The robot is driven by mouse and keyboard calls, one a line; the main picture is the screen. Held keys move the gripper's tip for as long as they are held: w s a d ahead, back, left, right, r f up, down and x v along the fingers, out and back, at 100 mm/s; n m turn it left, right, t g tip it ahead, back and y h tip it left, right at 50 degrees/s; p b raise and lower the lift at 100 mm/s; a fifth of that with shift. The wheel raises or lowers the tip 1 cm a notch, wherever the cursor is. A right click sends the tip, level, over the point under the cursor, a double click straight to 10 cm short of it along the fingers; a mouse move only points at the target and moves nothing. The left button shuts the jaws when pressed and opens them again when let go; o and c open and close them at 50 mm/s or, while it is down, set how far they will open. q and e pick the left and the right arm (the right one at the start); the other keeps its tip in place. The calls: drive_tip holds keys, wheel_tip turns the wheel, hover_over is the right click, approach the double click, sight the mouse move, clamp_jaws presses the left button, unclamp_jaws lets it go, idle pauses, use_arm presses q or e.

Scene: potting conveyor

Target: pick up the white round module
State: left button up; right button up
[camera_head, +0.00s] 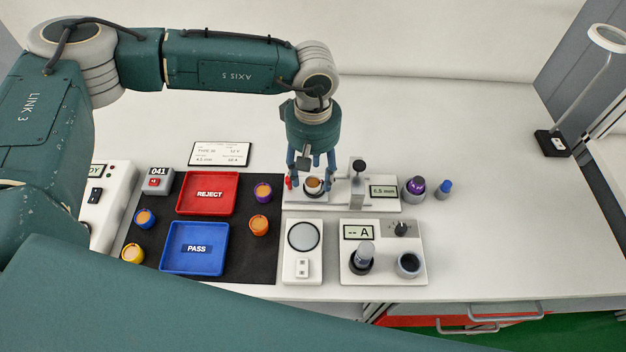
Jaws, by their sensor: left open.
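A white round module (314,195) with an orange-brown top sits in the fixture (345,203) at the back middle of the bench. My left gripper (313,180) points down right over it. Its blue fingers are open and spread around the module, and I cannot tell whether they touch it. The fingers partly cover the module. My right gripper is not in view.
A black mat (265,266) holds a red REJECT tray (209,213), a blue PASS tray (195,268) and several coloured modules. A display panel with a dial (401,229) stands in front of the fixture. The bench's right side is mostly clear, with a lamp (554,144) behind.

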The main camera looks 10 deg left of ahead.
sight(313, 183)
use_arm(q)
drive_tip(key=shift+w+f, duration=0.1)
drive_tip(key=shift+f, duration=1.25)
clamp_jaws()
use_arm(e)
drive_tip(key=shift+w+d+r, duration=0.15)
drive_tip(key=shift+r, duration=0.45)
